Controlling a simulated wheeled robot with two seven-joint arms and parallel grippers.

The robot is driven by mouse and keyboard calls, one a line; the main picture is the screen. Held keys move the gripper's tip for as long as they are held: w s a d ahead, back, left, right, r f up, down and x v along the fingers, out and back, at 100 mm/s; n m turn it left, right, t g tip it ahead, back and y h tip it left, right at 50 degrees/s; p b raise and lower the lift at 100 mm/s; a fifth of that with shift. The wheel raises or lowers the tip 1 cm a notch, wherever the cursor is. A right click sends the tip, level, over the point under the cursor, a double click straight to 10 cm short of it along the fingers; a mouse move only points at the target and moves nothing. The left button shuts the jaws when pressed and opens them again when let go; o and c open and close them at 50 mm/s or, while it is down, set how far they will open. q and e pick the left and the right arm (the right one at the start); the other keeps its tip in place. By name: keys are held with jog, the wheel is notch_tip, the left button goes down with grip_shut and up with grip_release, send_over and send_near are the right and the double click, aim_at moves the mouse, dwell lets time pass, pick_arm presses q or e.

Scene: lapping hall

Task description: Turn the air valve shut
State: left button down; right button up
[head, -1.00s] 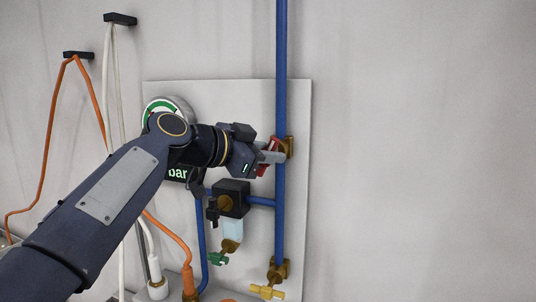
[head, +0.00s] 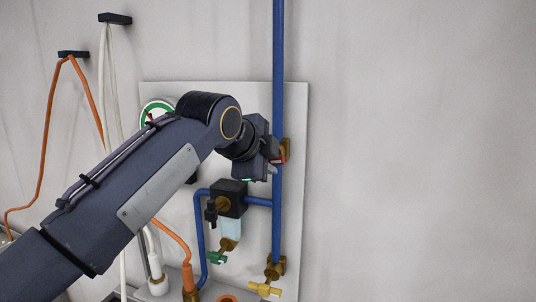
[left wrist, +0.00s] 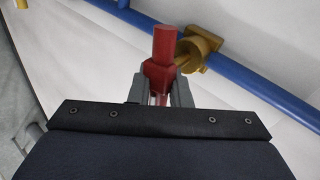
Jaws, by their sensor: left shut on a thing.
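The air valve has a brass body (head: 287,147) on the upright blue pipe, with a red lever handle (head: 281,158). In the head view most of the handle is hidden behind my left gripper (head: 274,165). In the left wrist view the red handle (left wrist: 166,45) stands between the grey fingers of my left gripper (left wrist: 167,88), which are shut on it. Its free end sticks out past the fingertips. The brass body (left wrist: 203,45) is just right of the handle there, and the handle lies at an angle across the pipe's direction. My right gripper is not in view.
The blue pipe (head: 278,60) runs up a pale back panel (head: 295,200). Orange and white hoses (head: 47,130) hang left. The wall on the right is clear.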

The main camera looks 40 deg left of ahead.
pick_arm(q)
jog(key=shift+m+y+p, duration=0.4)
jog(key=shift+m+y, duration=0.2)
jog(key=shift+f+g, duration=0.1)
jog(key=shift+g, duration=0.2)
jog(key=c, duration=1.4)
grip_release()
jog(key=b+v, duration=0.1)
jog(key=v, duration=0.6)
jog(key=shift+s+d, duration=0.2)
jog(key=shift+s, duration=0.15)
